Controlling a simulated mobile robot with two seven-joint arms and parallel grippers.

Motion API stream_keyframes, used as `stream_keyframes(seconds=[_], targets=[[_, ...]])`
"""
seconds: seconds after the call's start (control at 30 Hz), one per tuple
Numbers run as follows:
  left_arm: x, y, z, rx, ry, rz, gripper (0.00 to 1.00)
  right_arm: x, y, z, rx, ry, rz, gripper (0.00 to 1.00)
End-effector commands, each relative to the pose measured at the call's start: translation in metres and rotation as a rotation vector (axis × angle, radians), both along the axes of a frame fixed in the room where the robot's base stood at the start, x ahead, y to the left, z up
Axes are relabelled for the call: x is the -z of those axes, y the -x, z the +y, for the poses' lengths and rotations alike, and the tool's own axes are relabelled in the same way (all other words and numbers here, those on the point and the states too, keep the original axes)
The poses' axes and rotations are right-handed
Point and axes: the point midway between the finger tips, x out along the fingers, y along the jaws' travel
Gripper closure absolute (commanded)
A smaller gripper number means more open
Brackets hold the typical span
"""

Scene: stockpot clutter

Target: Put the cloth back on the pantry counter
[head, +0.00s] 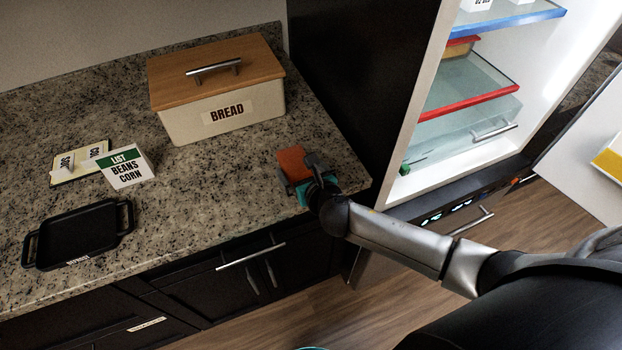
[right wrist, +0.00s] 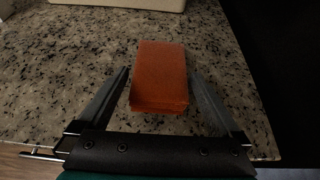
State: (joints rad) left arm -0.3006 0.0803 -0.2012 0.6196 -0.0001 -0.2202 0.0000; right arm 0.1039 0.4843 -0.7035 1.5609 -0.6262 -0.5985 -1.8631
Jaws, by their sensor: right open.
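The cloth appears as an orange-red folded block (head: 292,162) lying on the speckled granite counter (head: 215,185), near its right end and in front of the bread box. In the right wrist view the cloth (right wrist: 160,77) lies flat between the two fingers. My right gripper (head: 300,172) is at the counter's front right part, around the near end of the cloth. In the wrist view the gripper (right wrist: 160,105) is open, with a gap between each finger and the cloth. My left gripper is not in view.
A bread box (head: 215,95) with a wooden lid stands behind the cloth. An open fridge (head: 455,110) stands at the right. The counter's middle is clear.

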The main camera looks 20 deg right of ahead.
Motion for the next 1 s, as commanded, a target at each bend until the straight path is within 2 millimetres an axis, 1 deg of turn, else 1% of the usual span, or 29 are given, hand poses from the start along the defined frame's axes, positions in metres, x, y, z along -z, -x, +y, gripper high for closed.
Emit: stream_keyframes(seconds=[0.1,0.3,0.5,0.7,1.0], targets=[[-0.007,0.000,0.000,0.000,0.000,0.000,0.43,-0.011,0.018,0.000,-0.003,-0.001,0.001,0.00],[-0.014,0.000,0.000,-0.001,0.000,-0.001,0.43,-0.026,0.050,-0.002,-0.002,0.000,0.001,0.00],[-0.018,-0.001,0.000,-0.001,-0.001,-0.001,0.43,-0.040,0.078,-0.003,0.000,-0.001,0.002,0.00],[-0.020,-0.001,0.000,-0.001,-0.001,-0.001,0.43,-0.048,0.092,-0.003,0.000,0.000,-0.001,0.00],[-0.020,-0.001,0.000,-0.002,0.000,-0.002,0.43,-0.049,0.095,-0.003,0.000,-0.001,-0.001,0.00]])
